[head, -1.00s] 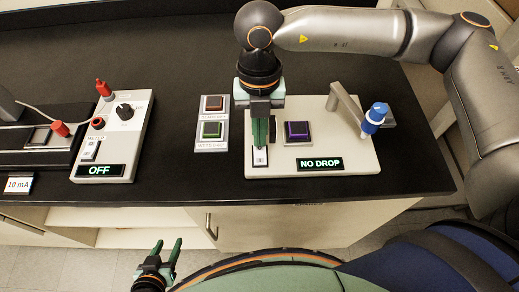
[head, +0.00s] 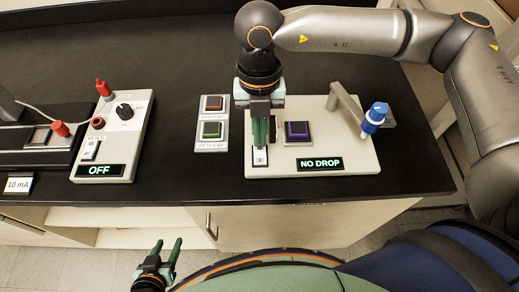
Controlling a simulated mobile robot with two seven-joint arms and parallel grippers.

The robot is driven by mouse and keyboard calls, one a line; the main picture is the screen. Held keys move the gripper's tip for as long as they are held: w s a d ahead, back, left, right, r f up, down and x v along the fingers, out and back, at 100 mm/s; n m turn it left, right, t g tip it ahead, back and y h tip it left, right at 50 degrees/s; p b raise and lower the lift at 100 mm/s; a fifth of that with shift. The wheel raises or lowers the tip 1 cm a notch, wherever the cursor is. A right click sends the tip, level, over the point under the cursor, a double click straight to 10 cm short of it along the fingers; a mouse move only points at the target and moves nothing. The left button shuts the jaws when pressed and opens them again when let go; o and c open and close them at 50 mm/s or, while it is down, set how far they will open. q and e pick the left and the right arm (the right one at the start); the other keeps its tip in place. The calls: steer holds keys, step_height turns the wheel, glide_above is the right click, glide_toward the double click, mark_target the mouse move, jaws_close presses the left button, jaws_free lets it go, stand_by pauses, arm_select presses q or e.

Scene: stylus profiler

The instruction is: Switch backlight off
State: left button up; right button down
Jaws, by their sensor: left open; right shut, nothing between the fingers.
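My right gripper (head: 259,142) is shut and points down at a small white switch (head: 260,159) on the white panel (head: 350,162) at the right of the bench. Its green fingertips are at the upper part of the switch and partly hide it; I cannot tell whether they touch it. The panel's display (head: 320,164) reads "NO DROP". A purple-lit square button (head: 297,131) is just right of the fingers. My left gripper (head: 168,247) is open and empty, low in front of the bench. No label reading "backlight" is legible.
A blue knob (head: 373,118) and a grey lever (head: 345,103) rise at the panel's right. Another panel (head: 133,126) has a black dial, red plugs and an "OFF" display (head: 100,170). The bench behind is clear.

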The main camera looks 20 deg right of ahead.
steer(key=shift+f+b, duration=0.8)
steer(key=shift+f, duration=0.1)
stand_by(0.3)
steer(key=shift+r+p, duration=2)
steer(key=shift+r, duration=1.6)
